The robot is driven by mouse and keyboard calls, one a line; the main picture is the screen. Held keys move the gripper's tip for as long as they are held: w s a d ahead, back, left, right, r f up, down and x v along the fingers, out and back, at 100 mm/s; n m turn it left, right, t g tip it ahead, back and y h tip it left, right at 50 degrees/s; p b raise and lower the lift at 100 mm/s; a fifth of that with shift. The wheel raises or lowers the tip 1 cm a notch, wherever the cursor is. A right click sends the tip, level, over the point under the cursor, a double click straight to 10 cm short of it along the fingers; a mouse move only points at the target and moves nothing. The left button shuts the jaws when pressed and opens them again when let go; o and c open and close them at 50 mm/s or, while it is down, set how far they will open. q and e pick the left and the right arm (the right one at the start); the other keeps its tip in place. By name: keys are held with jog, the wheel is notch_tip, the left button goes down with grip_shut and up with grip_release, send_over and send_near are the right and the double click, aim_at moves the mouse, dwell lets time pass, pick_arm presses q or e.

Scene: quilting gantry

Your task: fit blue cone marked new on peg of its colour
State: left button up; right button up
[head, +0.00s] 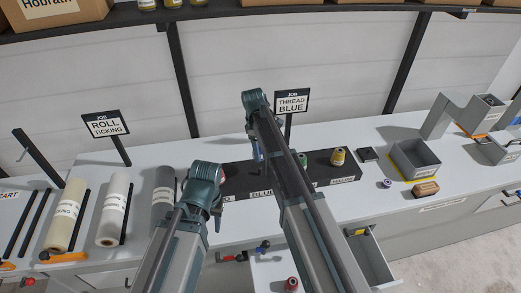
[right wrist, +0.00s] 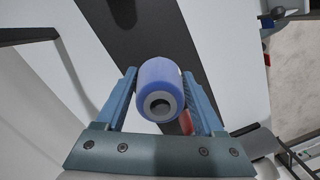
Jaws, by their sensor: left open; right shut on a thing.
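My right gripper (right wrist: 160,105) is shut on a blue cone (right wrist: 158,88), with one finger on each side and its hollow end facing the wrist camera. In the head view my right gripper (head: 257,152) hangs over the black peg rack (head: 322,169); the cone is hard to make out there. The rack has a label reading BLUE (head: 262,194); the blue peg is hidden behind my right arm. A sign (head: 293,103) reads JOB THREAD BLUE. My left gripper (head: 218,218) is open, low at the rack's left end. Any "new" mark on the cone is not readable.
A yellow cone (head: 338,157) and a partly hidden green cone (head: 302,160) stand on the rack. To its right are a small purple-blue spool (head: 386,184), a brown block (head: 426,188) and a grey bin (head: 415,158). Fabric rolls (head: 115,209) lie left. A drawer (head: 372,262) is open in front.

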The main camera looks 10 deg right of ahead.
aim_at(260, 168)
jog(key=shift+f+b, duration=2.7)
jog(key=shift+f, duration=0.15)
jog(key=shift+f+b, duration=2.55)
jog(key=o, duration=1.4)
jog(key=r+p, duration=0.4)
jog(key=a+r+p, duration=0.1)
jog(key=r+p, duration=0.9)
jog(key=shift+w+a, duration=0.2)
jog(key=shift+w, duration=0.2)
jog(key=shift+f, duration=0.1)
